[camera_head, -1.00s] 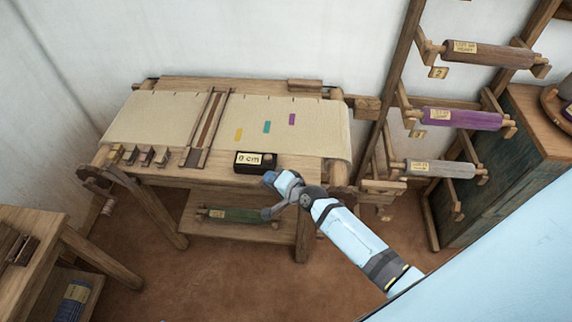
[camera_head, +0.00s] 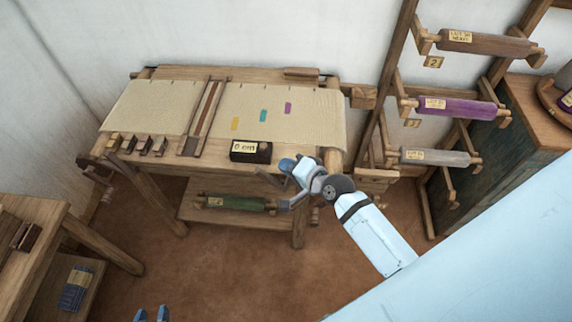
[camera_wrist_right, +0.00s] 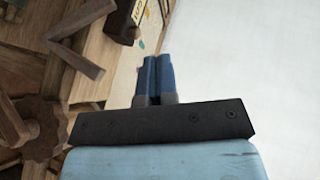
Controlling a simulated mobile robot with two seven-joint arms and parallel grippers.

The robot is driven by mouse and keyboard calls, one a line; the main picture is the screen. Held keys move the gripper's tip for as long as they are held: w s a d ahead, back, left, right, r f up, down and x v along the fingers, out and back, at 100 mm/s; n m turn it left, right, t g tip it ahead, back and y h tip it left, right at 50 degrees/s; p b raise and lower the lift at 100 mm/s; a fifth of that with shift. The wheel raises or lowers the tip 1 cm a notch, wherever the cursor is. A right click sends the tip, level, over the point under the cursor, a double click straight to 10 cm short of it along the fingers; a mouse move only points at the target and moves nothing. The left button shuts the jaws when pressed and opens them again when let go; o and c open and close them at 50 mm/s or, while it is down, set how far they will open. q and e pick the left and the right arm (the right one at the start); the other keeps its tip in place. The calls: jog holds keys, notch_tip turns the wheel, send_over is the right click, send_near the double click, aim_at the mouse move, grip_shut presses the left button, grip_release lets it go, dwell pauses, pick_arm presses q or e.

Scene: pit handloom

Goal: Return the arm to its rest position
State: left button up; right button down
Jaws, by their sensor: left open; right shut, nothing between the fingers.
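My right arm comes in from the right in the head view. Its gripper (camera_head: 287,164) is over the front right of the loom, near a dark box with a pale label (camera_head: 250,151). In the right wrist view the blue fingers of my right gripper (camera_wrist_right: 153,62) are together with nothing between them. My left gripper (camera_head: 151,314) shows only as two blue fingertips, apart and empty, at the bottom edge of the head view, over the floor. The rest of my left arm is out of frame.
The wooden loom (camera_head: 195,174) holds cream cloth (camera_head: 300,122) with coloured marks. A green roll (camera_head: 235,203) lies on its lower shelf. A rack with a purple roll (camera_head: 455,107) stands at the right. A wooden table (camera_head: 40,225) is at lower left. The floor between is clear.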

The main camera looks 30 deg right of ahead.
jog(key=shift+s, duration=0.1)
jog(key=s+a+f+n+g, duration=0.1)
jog(key=s+a+f+n, duration=0.1)
jog(key=s+f+n, duration=0.2)
jog(key=s+a+f+n+g+h, duration=0.1)
jog(key=s+f+n, duration=0.3)
jog(key=s+n, duration=0.6)
jog(key=s, duration=0.3)
jog(key=shift+a+f+h, duration=0.2)
jog(key=shift+a+h, duration=0.1)
jog(key=shift+a, duration=0.1)
jog(key=shift+s, duration=0.1)
